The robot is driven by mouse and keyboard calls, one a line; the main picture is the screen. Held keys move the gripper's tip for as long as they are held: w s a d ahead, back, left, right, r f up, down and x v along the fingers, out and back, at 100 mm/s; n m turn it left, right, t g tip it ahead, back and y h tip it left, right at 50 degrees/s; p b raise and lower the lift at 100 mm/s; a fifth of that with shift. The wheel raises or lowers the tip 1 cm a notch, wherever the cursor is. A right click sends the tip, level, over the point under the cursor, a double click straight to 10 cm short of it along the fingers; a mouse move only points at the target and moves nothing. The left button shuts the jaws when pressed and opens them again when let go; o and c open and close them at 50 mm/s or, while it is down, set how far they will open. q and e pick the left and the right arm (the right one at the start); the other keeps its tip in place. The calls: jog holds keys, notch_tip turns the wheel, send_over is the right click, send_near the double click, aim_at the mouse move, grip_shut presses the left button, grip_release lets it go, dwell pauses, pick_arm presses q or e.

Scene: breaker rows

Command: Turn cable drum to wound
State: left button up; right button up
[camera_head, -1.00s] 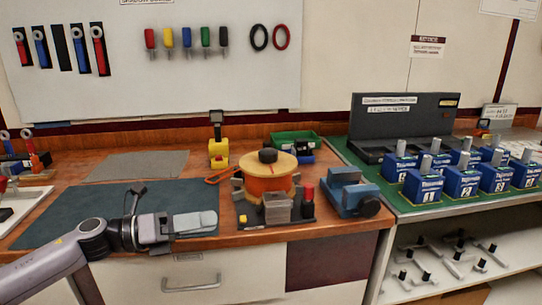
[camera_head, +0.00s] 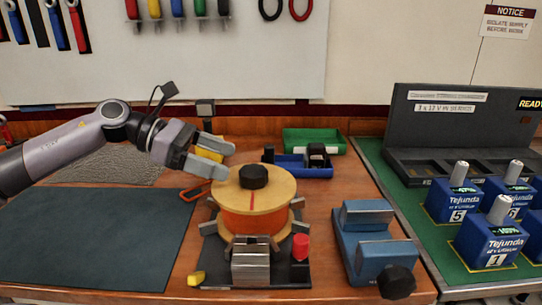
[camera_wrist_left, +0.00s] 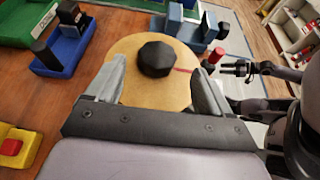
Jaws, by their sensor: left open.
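The cable drum (camera_head: 275,188) has pale wooden flanges, an orange winding and a black knob (camera_head: 254,176) on top. A red line on its top flange runs from the knob toward the front edge in the head view. It stands on a dark base with grey blocks around it. My left gripper (camera_head: 226,160) is open at the drum's upper left, fingers pointing toward it. In the left wrist view, the drum top (camera_wrist_left: 130,48) and knob show between the two fingers; I cannot tell whether they touch it. A dark gripper, probably my right one (camera_wrist_left: 240,68), shows beyond, its jaws unclear.
A blue vise-like device (camera_head: 370,240) is to the right, green (camera_head: 300,141) and blue bins (camera_head: 290,165) behind. The dark mat (camera_head: 90,238) at left is bare.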

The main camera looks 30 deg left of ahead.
aim_at(252, 169)
pick_arm(q)
jog(key=shift+w, duration=0.2)
jog(key=shift+w+d+p, duration=0.2)
jog(key=shift+d+p, duration=0.4)
jog(key=shift+p, duration=0.05)
jog(key=p+x, duration=0.2)
jog(key=x, duration=0.3)
jog(key=shift+w+d+f, duration=0.2)
jog(key=shift+d+f, duration=0.05)
jog(key=shift+f, duration=0.05)
pick_arm(e)
jog(key=shift+s+d+r, duration=0.1)
jog(key=shift+r, duration=0.45)
jog(key=shift+s+d+r, duration=0.1)
jog(key=shift+r, duration=0.4)
pick_arm(q)
jog(key=c, duration=1.4)
